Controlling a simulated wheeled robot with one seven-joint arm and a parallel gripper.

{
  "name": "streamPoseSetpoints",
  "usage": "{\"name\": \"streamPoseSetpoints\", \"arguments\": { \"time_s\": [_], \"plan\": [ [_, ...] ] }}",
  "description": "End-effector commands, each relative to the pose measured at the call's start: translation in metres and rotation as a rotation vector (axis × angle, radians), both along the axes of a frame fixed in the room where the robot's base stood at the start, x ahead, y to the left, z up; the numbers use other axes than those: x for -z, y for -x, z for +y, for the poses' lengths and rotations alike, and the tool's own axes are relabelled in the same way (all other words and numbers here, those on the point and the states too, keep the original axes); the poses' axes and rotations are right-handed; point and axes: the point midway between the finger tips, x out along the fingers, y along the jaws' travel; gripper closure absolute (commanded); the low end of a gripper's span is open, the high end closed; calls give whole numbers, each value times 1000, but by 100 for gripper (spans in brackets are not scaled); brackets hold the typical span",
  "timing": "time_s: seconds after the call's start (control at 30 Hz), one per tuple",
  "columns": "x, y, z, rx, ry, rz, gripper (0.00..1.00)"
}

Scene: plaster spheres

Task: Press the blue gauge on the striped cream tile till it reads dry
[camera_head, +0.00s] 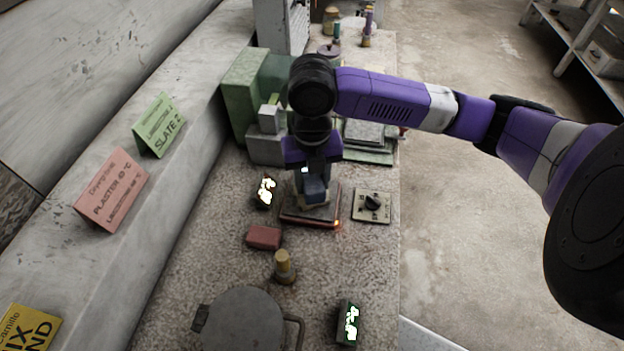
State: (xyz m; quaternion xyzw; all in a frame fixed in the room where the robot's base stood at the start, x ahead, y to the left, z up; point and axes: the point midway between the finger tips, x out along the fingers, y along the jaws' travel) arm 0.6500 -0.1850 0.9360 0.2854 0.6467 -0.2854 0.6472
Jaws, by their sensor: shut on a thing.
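My gripper (313,173) points down at the middle of the bench and is shut on a small blue gauge (317,190). The gauge is above a low, flat reddish-brown plate (310,215) with an orange light glowing at its front right corner. A pale cream piece (301,199) shows beside the gauge on that plate; it may be the striped tile, but its stripes cannot be made out. My gripper hides much of the gauge and tile. I cannot tell whether they touch, and no reading on the gauge can be made out.
A dial box (372,205) stands right of the plate, and a small lit display (265,191) stands left. A red block (263,237), brass knob (284,268), round grey lid (242,322) and another display (348,323) lie in front. Green blocks (242,92) stand behind.

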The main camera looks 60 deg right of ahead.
Motion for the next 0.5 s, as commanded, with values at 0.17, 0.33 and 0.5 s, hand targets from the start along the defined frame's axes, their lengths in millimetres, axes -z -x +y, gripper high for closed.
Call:
{"name": "streamPoseSetpoints", "arguments": {
  "time_s": [0.17,0.33,0.5],
  "plan": [
    [2,0,0,0,0,0,92],
    [4,0,0,0,0,0,92],
    [6,0,0,0,0,0,92]
  ]
}}
